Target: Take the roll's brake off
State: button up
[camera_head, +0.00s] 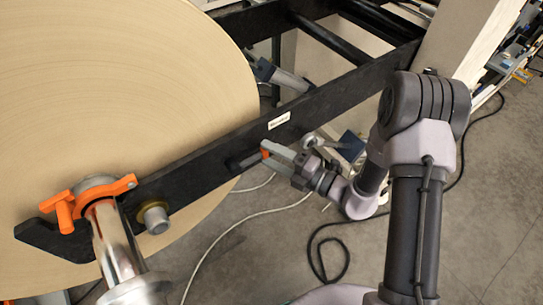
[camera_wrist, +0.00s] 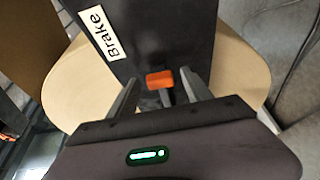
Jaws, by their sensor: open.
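The brake's small orange handle (camera_head: 265,153) sits on a slotted part of the black arm (camera_head: 215,150) in the head view. In the wrist view the orange handle (camera_wrist: 160,79) lies between my gripper's fingers (camera_wrist: 161,88), below a white label (camera_wrist: 105,33) reading "Brake". My gripper (camera_head: 272,150) is open around the handle, with gaps beside it; I cannot tell whether either finger touches it. The large kraft roll (camera_head: 120,90) stands behind the black arm. It also shows in the wrist view (camera_wrist: 240,75).
An orange clamp (camera_head: 95,198) sits around the steel shaft (camera_head: 118,250) at lower left. A grey cylinder (camera_head: 285,80) stands beyond the black arm. Cables (camera_head: 318,245) lie on the concrete floor, and a cream machine frame (camera_head: 465,40) is at upper right.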

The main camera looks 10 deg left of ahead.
grip_shut()
dwell(1.4)
